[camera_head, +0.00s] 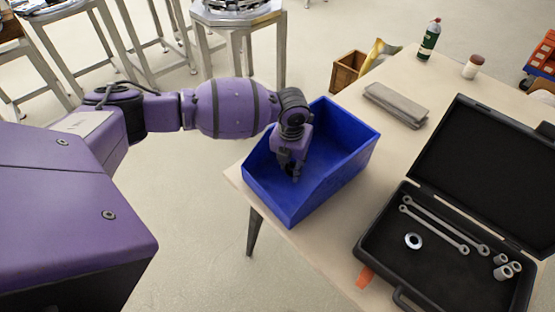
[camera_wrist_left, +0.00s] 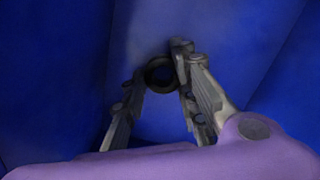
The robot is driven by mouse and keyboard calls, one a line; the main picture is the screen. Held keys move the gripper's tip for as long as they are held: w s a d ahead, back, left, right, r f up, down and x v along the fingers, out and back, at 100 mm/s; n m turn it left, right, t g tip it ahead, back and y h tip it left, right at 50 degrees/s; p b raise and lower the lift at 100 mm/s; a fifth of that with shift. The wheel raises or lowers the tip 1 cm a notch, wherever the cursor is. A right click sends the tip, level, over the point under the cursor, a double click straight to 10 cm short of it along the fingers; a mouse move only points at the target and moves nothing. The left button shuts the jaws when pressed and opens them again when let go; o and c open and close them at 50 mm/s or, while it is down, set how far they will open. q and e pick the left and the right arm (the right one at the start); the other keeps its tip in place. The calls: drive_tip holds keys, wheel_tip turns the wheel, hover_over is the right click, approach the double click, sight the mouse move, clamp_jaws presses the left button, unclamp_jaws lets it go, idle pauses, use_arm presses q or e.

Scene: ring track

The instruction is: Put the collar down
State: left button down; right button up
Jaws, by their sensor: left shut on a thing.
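My left gripper (camera_head: 294,174) reaches down into the blue bin (camera_head: 350,150) on the table. In the left wrist view its fingers (camera_wrist_left: 160,88) are shut on a small dark collar (camera_wrist_left: 149,75), a ring held at the fingertips. Blue bin walls and floor (camera_wrist_left: 60,70) surround the fingers there. Whether the collar touches the bin floor I cannot tell. In the head view the collar is hidden by the gripper. My right gripper is in neither view.
An open black toolbox (camera_head: 372,240) holds wrenches (camera_head: 435,225), several sockets (camera_head: 502,272) and a shiny ring (camera_head: 413,241). Folded grey cloth (camera_head: 397,105), a green bottle (camera_head: 429,42) and a small jar (camera_head: 472,67) stand farther back on the table (camera_head: 330,245).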

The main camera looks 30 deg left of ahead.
sight(290, 170)
use_arm(q)
drive_tip(key=shift+w+r, duration=0.1)
drive_tip(key=shift+r, duration=0.05)
drive_tip(key=c, duration=1.4)
unclamp_jaws()
drive_tip(key=r, duration=0.4)
drive_tip(key=s+r, duration=0.1)
drive_tip(key=r, duration=0.7)
drive_tip(key=shift+s+d+p, duration=0.1)
drive_tip(key=shift+s+p, duration=0.1)
drive_tip(key=shift+p, duration=0.1)
